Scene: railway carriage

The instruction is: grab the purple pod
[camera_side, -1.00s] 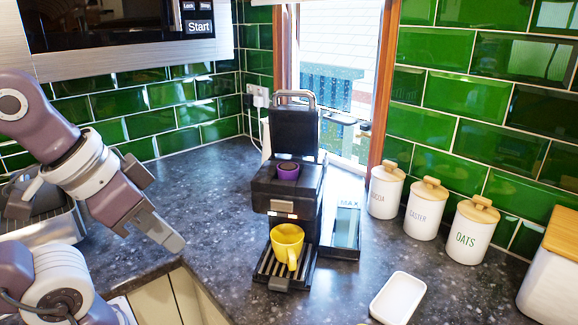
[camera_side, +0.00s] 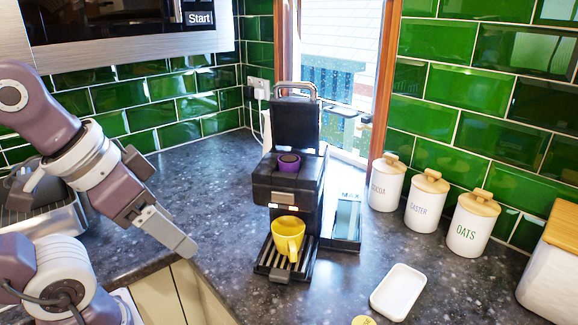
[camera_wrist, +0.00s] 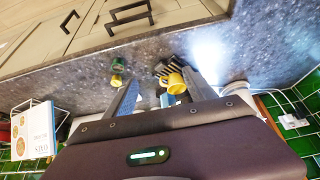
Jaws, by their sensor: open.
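The purple pod (camera_side: 289,161) sits upright in the top of the black coffee machine (camera_side: 262,182), under its raised lid. I cannot make the pod out in the wrist view. My gripper (camera_side: 178,235) is left of the machine, above the counter's front edge, well apart from the pod and lower in the picture. Its fingers point down to the right. In the wrist view my gripper (camera_wrist: 160,77) is open, with a clear gap between its two fingers and nothing held. A yellow mug (camera_side: 287,233) stands on the machine's drip tray; it also shows in the wrist view (camera_wrist: 176,84).
A white dish (camera_side: 398,292) lies right of the machine. A toaster (camera_side: 50,220) is behind my arm. The counter (camera_side: 215,190) between gripper and machine is clear.

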